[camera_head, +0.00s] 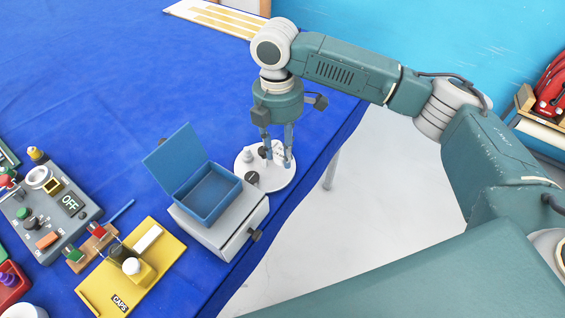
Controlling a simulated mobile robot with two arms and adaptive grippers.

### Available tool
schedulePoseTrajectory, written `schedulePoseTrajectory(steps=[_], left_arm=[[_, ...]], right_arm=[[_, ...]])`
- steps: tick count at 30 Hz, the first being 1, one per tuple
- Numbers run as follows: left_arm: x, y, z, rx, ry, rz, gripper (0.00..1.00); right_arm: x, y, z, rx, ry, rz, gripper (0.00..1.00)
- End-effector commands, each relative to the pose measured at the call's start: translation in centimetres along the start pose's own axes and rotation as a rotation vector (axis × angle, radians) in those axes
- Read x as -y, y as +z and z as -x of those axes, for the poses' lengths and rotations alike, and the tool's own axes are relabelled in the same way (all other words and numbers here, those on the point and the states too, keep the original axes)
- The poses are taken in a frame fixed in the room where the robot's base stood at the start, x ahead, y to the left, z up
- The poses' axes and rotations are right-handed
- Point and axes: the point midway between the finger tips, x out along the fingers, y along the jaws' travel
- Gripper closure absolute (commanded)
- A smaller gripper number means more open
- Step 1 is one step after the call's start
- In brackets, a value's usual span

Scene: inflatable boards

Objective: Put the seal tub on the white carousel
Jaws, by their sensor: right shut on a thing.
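The white carousel (279,183) is a round disc on the blue table near its right edge, with a few small dark and grey pieces on it. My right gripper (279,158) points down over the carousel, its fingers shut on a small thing. That thing is mostly hidden by the fingers; I take it to be the seal tub, but its markings cannot be made out. Whether it touches the disc cannot be told. My left gripper is not in view.
A grey box with an open blue lidded tray (209,193) stands just left of the carousel. A yellow CAPS board (151,258) and a grey device reading OFF (52,212) lie further left. The back left of the table is clear.

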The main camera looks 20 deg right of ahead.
Motion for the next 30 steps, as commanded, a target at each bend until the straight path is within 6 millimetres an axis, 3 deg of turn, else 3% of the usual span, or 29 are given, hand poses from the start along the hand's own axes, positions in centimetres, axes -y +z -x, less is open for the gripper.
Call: schedulePoseTrajectory(steps=[8, 15, 28, 29, 30], left_arm=[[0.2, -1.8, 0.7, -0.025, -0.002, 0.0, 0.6], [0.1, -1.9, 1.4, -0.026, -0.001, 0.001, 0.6], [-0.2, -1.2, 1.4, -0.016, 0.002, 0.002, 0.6], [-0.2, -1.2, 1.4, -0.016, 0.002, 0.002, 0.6], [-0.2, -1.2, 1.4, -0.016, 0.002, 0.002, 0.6]], right_arm=[[-0.2, 0.0, -3.0, 0.001, -0.002, 0.001, 0.92], [-0.5, 0.0, -6.2, 0.001, 0.0, 0.0, 0.92], [-0.5, -0.1, -7.0, 0.0, 0.0, 0.001, 0.92], [-0.6, 0.0, -7.0, 0.0, 0.001, 0.001, 0.6], [-0.6, 0.0, -6.9, 0.0, 0.001, 0.001, 0.53]])
